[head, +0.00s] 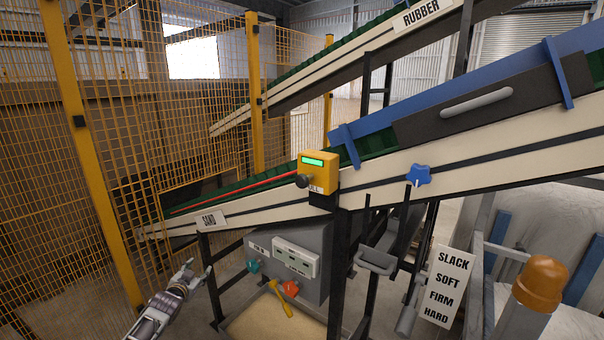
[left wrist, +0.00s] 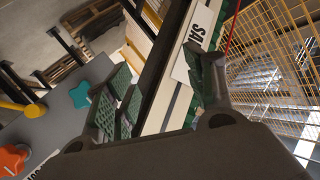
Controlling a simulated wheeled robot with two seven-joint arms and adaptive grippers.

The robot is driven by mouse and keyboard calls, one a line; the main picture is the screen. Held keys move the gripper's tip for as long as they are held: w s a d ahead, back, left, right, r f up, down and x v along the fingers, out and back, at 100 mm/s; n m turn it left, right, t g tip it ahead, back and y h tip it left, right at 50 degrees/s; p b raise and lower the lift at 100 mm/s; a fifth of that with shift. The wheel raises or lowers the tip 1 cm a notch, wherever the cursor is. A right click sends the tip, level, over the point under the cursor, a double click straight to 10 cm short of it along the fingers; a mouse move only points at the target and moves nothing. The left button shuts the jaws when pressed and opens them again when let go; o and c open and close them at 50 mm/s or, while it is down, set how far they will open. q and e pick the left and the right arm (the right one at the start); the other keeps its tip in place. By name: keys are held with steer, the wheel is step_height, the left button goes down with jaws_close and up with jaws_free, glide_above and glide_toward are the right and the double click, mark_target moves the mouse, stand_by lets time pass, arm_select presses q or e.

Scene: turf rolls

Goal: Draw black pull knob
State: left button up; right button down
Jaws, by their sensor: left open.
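The black pull knob (head: 303,181) sticks out of the lower left of a yellow box (head: 318,170) with a green display, mounted on the side of the sand conveyor. My left gripper (head: 196,268) is below and to the left of the knob, well apart from it, in front of the conveyor's low end. In the left wrist view its two green-padded fingers (left wrist: 163,88) are spread, with nothing held between them. The knob cannot be made out in the left wrist view. My right gripper is not in view.
The SAND sign (head: 212,220) is on the conveyor (head: 262,206) above my left gripper. A grey cabinet (head: 312,240) with teal (head: 253,266) and orange knobs (head: 291,288) stands right of it. Yellow mesh fencing (head: 110,140) lies behind. A blue knob (head: 419,175) is farther right.

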arm_select(q)
steer(key=s+a+f+g, duration=0.1)
steer(key=s+f+g, duration=0.1)
steer(key=s+f, duration=0.6)
steer(key=s+a+f+n+g+y, duration=0.1)
steer(key=s+f+g, duration=0.15)
steer(key=f, duration=1.05)
steer(key=s+a+f+g, duration=0.1)
steer(key=s+a+f, duration=0.1)
steer(key=s+f, duration=0.6)
steer(key=s+d+f+g, duration=0.1)
steer(key=s+f+g, duration=0.1)
steer(key=s+f, duration=0.9)
steer(key=s+d+f+g, duration=0.2)
steer(key=s+d+f, duration=0.2)
steer(key=s, duration=0.9)
steer(key=s+d+f+g, duration=0.2)
steer(key=s+d+f, duration=0.2)
steer(key=s, duration=1)
steer(key=s+d+f+n+g+h, duration=0.1)
steer(key=s+d+f, duration=0.3)
steer(key=s+f, duration=0.4)
steer(key=s+g, duration=0.1)
steer(key=s, duration=0.4)
steer(key=shift+s+d+f, duration=0.25)
steer(key=shift+s, duration=0.1)
steer(key=shift+s, duration=0.2)
